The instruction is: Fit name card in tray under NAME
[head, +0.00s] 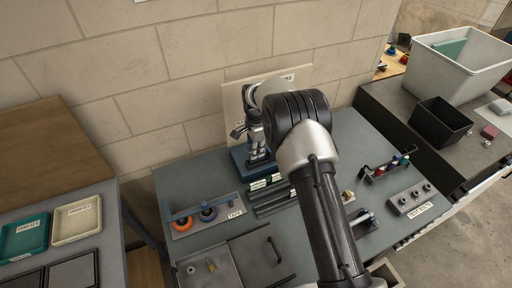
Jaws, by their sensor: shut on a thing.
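My gripper (256,143) points down in front of the upright board at the back of the grey-blue table. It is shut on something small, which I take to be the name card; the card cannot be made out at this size. Below the gripper is a dark blue block or tray (239,158), with dark slotted holders (270,199) bearing pale labels in front of it. Their lettering is too small to read, so I cannot tell which place is marked NAME. My arm hides part of the board and the table's middle.
The pale board (233,97) stands against the block wall. Bins stand far right.

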